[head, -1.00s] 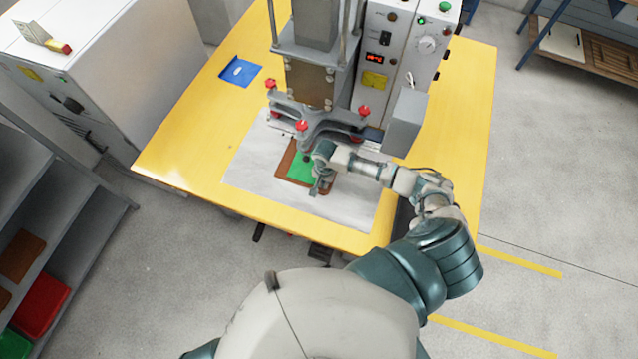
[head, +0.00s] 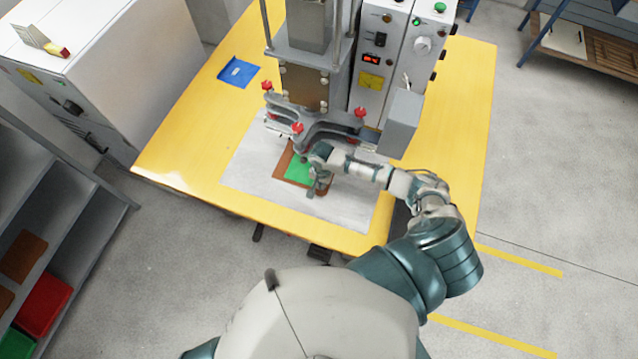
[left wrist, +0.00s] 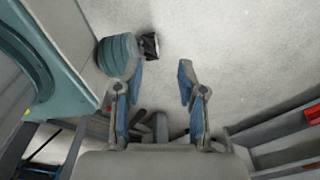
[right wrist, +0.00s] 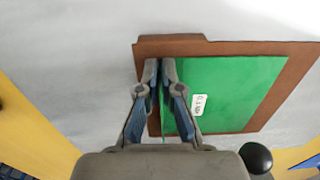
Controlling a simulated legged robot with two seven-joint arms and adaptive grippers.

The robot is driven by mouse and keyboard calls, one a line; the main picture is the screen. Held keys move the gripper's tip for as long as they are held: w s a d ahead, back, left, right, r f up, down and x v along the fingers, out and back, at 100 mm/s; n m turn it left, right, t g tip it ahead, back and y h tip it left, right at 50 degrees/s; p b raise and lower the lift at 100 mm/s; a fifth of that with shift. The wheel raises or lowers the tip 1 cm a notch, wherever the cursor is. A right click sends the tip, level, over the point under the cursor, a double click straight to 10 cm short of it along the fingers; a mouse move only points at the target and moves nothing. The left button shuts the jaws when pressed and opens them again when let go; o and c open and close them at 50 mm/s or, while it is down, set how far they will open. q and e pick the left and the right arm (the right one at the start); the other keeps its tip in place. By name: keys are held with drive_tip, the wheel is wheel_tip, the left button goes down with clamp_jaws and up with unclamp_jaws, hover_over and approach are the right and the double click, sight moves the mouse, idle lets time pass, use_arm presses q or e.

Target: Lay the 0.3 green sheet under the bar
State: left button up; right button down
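A green sheet (head: 298,172) with a small white label lies on a brown board under the front of the press; it shows larger in the right wrist view (right wrist: 235,92). The label's print is too small to read surely. The press's grey bar (head: 322,128), with red knobs, is just behind and above the sheet. My right gripper (head: 314,190) is at the sheet's near right side. In the right wrist view its fingertips (right wrist: 160,64) are close together on the sheet's edge, with green between them. My left gripper (left wrist: 163,72) is open and empty above the floor, outside the head view.
The brown board (right wrist: 295,95) lies on a pale mat (head: 250,180) on the yellow table (head: 175,150). A blue sheet (head: 238,72) lies at the table's back left. A grey box (head: 401,122) stands right of the bar.

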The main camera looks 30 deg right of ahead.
drive_tip(key=shift+d+f, duration=0.1)
drive_tip(key=shift+d, duration=0.05)
drive_tip(key=shift+a, duration=0.5)
drive_tip(key=shift+a+r, duration=0.2)
drive_tip(key=shift+a, duration=0.25)
drive_tip(key=shift+d, duration=0.15)
drive_tip(key=shift+d+p, duration=0.35)
drive_tip(key=shift+d, duration=0.3)
drive_tip(key=shift+d+f, duration=0.15)
drive_tip(key=shift+d, duration=0.5)
drive_tip(key=shift+a, duration=0.6)
drive_tip(key=shift+d+p, duration=0.45)
drive_tip(key=shift+d+f, duration=0.1)
drive_tip(key=shift+a, duration=0.35)
drive_tip(key=c, duration=1.2)
unclamp_jaws()
drive_tip(key=shift+c, duration=0.2)
use_arm(q)
drive_tip(key=shift+d+r, duration=0.25)
drive_tip(key=shift+r, duration=0.3)
drive_tip(key=shift+d+r, duration=0.2)
drive_tip(key=shift+r, duration=0.35)
